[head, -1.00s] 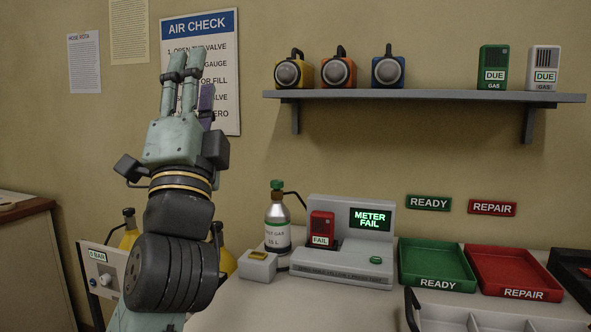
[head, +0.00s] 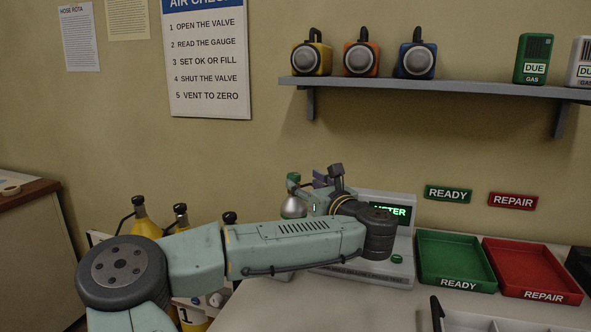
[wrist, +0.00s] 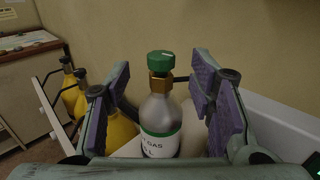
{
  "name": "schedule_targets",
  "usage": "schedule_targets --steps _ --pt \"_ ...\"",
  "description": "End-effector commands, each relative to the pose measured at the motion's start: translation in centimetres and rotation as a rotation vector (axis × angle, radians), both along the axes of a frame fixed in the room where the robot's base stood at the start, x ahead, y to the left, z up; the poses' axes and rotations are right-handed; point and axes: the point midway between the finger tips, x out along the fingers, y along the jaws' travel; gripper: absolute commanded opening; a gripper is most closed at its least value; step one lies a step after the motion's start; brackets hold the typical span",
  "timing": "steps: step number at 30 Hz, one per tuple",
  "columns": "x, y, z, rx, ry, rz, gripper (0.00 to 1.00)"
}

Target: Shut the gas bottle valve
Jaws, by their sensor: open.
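The gas bottle (wrist: 160,118) stands upright in the middle of the wrist view, silver with a white label. Its valve has a green knob (wrist: 161,62) on a brass neck. No contact shows. In the head view the bottle's silver shoulder (head: 293,207) and green knob (head: 293,178) show beside my gripper (head: 314,190), and my arm hides the lower bottle.
The grey meter station (head: 400,230) stands right of the bottle, partly behind my arm. Yellow cylinders (head: 144,217) stand left; they also show in the wrist view (wrist: 116,132). A green tray (head: 426,248) and a red tray (head: 515,250) lie right. A shelf (head: 430,86) runs above.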

Motion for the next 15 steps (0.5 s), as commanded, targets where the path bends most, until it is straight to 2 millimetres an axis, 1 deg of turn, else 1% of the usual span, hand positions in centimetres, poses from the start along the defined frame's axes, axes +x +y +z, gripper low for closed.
schedule_targets --steps 1,6,10,15 --pt "1.0 0.5 0.4 0.000 0.001 0.003 0.49" --pt "3.8 1.9 0.4 -0.002 0.000 0.001 0.49" --pt "5.4 2.5 0.2 -0.003 0.001 -0.001 0.49" --pt "6.4 3.0 0.1 -0.003 0.000 -0.003 0.49"
